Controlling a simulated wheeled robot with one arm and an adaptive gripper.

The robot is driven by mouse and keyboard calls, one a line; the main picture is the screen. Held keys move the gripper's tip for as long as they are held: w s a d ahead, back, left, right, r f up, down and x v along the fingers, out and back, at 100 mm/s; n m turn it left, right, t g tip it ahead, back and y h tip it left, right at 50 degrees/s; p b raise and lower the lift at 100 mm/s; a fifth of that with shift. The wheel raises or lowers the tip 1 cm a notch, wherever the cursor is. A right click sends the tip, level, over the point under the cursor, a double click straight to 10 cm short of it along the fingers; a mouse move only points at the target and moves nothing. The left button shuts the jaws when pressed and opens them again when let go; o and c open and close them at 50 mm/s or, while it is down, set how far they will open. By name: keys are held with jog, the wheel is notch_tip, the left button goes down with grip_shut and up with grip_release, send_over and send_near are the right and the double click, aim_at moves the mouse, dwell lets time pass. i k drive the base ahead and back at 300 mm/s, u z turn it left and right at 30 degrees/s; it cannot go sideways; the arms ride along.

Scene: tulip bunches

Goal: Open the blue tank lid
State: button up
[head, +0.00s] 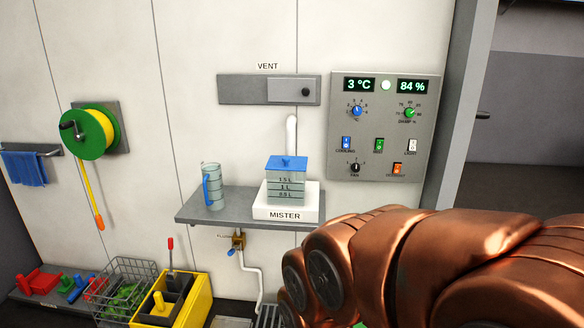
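The blue tank lid (287,162) lies flat on top of the clear mister tank (286,188), with a small knob at its middle. It looks shut. The tank has level marks on its front and stands on a white base (286,213) labelled MISTER on the grey shelf (200,210). My copper-coloured arm fills the lower right of the head view, below and to the right of the tank. My gripper's fingers cannot be seen in this view.
A clear jug with a blue handle (211,187) stands left of the tank. A white pipe (292,132) rises behind the tank. The control panel (385,140) is on the wall to the right. A yellow caddy (190,303) and wire basket (126,277) are below.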

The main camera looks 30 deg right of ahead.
aim_at(275, 163)
jog(key=u, duration=0.85)
jog(key=i, duration=0.7)
jog(key=z, duration=0.75)
jog(key=i, duration=0.4)
jog(key=z, duration=0.45)
